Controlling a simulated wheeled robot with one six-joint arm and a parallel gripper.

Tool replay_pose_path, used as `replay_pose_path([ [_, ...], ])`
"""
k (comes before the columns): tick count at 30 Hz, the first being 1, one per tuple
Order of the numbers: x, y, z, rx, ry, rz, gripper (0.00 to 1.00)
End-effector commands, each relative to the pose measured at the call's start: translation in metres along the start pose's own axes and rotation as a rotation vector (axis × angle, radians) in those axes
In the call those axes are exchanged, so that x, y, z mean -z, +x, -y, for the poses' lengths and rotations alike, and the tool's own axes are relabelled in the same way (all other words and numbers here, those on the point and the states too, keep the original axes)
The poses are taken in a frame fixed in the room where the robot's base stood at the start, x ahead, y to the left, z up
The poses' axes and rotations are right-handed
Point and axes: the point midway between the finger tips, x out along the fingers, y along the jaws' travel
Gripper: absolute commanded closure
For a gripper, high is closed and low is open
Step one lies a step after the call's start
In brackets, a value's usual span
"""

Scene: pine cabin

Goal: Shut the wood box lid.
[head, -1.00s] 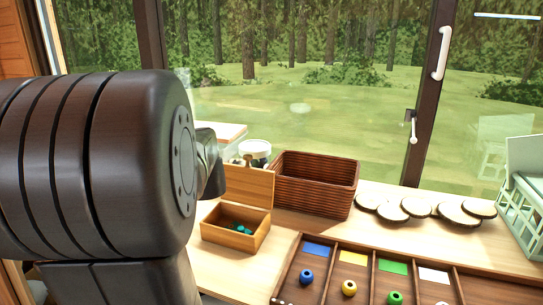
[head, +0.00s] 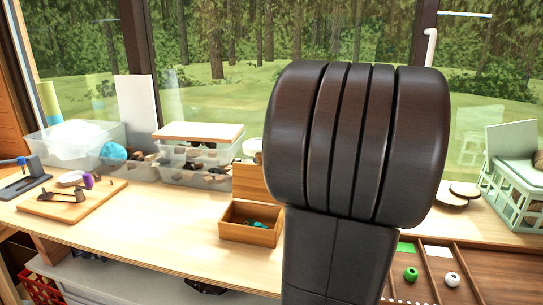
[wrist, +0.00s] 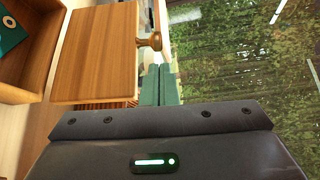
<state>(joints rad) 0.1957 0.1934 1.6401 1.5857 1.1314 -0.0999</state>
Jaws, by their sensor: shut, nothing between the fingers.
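The wood box (head: 238,235) stands on the bench with small teal things in it. Its lid (head: 248,181) stands upright at the back, so the box is open. My arm covers the lid's right part in the head view. In the wrist view the lid (wrist: 98,52) is a flat board with a round knob (wrist: 150,42) at its edge, and part of the box (wrist: 30,75) shows at the left. My gripper (wrist: 160,68) is shut and empty, close to the lid's knob edge. I cannot tell whether it touches. It is hidden in the head view.
Clear bins (head: 193,163) stand behind the box at left. A cutting board (head: 72,200) with tools lies further left. A compartment tray (head: 430,270), wood slices (head: 465,190) and a green crate (head: 515,185) are at right. The bench left of the box is clear.

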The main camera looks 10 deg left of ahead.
Motion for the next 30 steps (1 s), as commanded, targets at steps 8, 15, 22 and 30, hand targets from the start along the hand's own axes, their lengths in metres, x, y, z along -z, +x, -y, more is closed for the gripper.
replay_pose_path([
  [8, -0.001, 0.043, 0.001, -0.002, 0.001, 0.003, 1.00],
  [15, 0.000, 0.057, 0.000, 0.000, 0.001, 0.000, 1.00],
  [22, 0.000, 0.057, 0.000, 0.000, 0.000, -0.001, 1.00],
  [30, -0.002, 0.056, -0.002, 0.009, -0.013, -0.001, 1.00],
])
